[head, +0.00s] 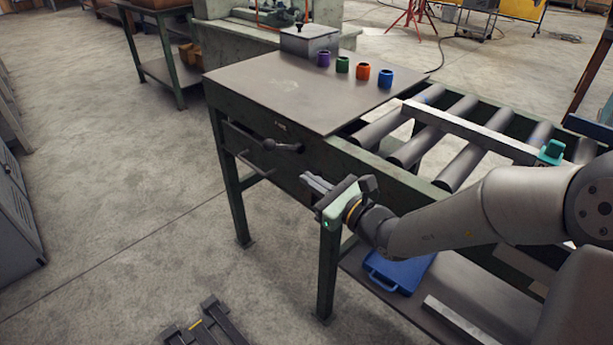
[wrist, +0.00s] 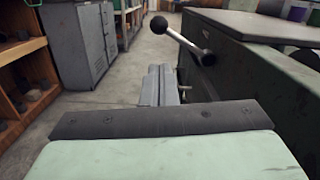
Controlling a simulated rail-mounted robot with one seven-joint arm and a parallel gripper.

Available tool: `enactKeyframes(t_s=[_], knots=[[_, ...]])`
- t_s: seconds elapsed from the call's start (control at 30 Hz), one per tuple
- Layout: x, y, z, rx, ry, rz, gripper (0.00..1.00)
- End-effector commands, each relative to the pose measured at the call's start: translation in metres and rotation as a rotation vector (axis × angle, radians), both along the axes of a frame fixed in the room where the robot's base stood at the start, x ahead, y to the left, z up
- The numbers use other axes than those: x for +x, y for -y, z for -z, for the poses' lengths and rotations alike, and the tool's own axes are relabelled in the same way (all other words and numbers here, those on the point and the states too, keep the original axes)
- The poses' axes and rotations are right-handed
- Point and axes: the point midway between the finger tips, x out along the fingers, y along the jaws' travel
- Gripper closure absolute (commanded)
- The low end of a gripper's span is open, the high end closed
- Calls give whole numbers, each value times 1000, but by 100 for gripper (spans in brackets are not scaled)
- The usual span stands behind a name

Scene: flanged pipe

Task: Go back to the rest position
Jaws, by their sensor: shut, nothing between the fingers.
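My gripper (head: 318,184) is in front of the green side of the workbench (head: 290,95), below the level of its top. In the wrist view my gripper (wrist: 160,80) has its two fingers together with nothing between them. A lever with a dark ball knob (head: 270,145) sticks out from the bench side, up and to the left of my gripper in the head view. In the wrist view the lever's knob (wrist: 159,25) is just above and beyond the fingertips. The fingers look apart from the lever.
Purple (head: 323,58), green (head: 343,64), orange (head: 362,71) and blue (head: 386,79) cups and a grey box (head: 309,41) stand on the bench. A roller conveyor (head: 440,130) adjoins it on the right. A blue case (head: 398,270) lies on the lower shelf. The floor at left is open.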

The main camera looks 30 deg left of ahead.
Motion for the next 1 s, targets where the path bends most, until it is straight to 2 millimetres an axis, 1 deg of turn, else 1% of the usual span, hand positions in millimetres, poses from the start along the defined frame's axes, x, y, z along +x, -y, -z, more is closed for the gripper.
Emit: enactKeyframes(t_s=[0.5,0.57,0.67,0.77,0.8,0.87,0.9,0.97,1.0], knots=[[-1,1,-2,-5,6,-5,100],[-6,2,-7,-24,30,-27,100],[-26,10,-23,-106,125,-113,100],[-59,30,-39,-253,277,-256,100],[-72,42,-44,-325,346,-321,100],[-93,63,-48,-437,445,-422,100],[-105,80,-50,-515,506,-487,100],[-120,107,-53,-630,594,-584,100],[-130,127,-55,-708,647,-648,100]])
